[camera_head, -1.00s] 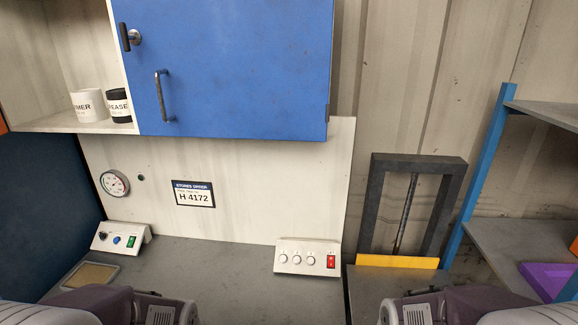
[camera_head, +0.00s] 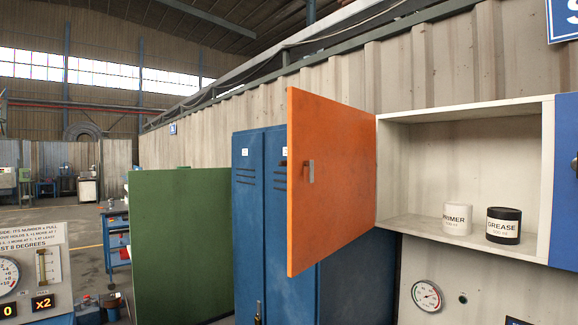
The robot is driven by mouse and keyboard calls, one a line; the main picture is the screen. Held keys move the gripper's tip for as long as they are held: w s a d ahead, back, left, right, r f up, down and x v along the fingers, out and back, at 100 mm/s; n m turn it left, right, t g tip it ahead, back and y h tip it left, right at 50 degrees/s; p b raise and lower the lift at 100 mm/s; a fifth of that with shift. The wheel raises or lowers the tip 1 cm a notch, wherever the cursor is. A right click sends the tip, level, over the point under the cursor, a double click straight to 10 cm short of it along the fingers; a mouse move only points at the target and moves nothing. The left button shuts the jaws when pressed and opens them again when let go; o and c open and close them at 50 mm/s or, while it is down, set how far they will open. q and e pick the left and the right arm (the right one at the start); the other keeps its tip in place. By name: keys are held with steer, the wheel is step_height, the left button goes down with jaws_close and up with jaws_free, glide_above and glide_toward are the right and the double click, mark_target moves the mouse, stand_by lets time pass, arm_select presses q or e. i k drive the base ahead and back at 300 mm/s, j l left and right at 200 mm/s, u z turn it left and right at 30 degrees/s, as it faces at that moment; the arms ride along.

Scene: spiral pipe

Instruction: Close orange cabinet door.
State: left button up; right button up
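The orange cabinet door (camera_head: 335,185) stands wide open in the middle of the head view, hinged at the left side of a white wall cabinet (camera_head: 440,108). A small metal latch or handle (camera_head: 309,172) sits near its free edge. The open compartment holds a white PRIMER tin (camera_head: 457,219) and a black GREASE tin (camera_head: 503,225). Neither of my grippers is in view.
A blue door (camera_head: 566,190) covers the cabinet's right part. Blue lockers (camera_head: 262,215) and a green panel (camera_head: 180,240) stand left of and behind the orange door. A dial gauge (camera_head: 427,295) is below the cabinet. An instrument panel (camera_head: 35,265) is at the lower left.

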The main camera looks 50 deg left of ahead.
mark_target(326, 214)
steer(key=i+j, duration=0.1)
steer(key=j, duration=0.55)
steer(key=i+j, duration=0.15)
steer(key=j, duration=0.5)
steer(key=i+j+z, duration=0.1)
steer(key=j, duration=0.55)
steer(key=i+j, duration=0.1)
steer(key=j, duration=0.55)
